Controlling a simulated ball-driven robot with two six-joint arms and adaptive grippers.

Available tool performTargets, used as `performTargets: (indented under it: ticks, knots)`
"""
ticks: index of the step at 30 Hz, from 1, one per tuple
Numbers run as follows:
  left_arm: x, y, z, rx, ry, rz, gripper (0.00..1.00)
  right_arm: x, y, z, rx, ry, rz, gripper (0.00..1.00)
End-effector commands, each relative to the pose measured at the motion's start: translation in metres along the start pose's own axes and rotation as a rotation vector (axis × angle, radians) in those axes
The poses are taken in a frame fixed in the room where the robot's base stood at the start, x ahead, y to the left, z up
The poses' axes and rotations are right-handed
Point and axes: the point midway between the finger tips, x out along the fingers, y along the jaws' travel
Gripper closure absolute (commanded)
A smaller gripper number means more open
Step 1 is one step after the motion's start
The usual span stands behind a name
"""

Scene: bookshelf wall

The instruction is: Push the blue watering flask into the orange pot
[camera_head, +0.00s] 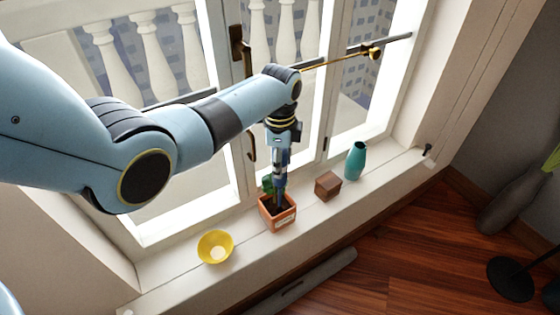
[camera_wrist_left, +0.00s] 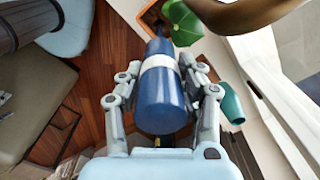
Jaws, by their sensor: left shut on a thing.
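The orange pot (camera_head: 270,218) stands on the white windowsill, with dark soil and a green leafy plant (camera_head: 267,184) at its back left. The plant also shows at the top of the wrist view (camera_wrist_left: 183,22). My left gripper (camera_head: 280,172) points down right above the pot. It is shut on the blue watering flask (camera_wrist_left: 160,103), which has a white band and lies between both fingers. The flask's narrow end points towards the pot and overlaps its mouth in the head view. I cannot tell how deep its tip is. My right gripper is not in view.
A yellow bowl (camera_head: 215,247) is left of the pot. A brown wooden box (camera_head: 328,186) and a teal vase (camera_head: 355,161) stand to its right on the sill. Window frames and a bronze handle (camera_head: 237,43) are close behind the arm.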

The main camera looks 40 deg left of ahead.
Motion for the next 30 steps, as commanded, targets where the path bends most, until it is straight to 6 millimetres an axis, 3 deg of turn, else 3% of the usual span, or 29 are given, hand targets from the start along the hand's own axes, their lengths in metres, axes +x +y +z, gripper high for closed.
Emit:
performTargets:
  ticks: [30]
  knots:
    - [0.032, 0.000, 0.000, 0.000, 0.000, 0.000, 0.96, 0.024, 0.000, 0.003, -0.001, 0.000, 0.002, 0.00]
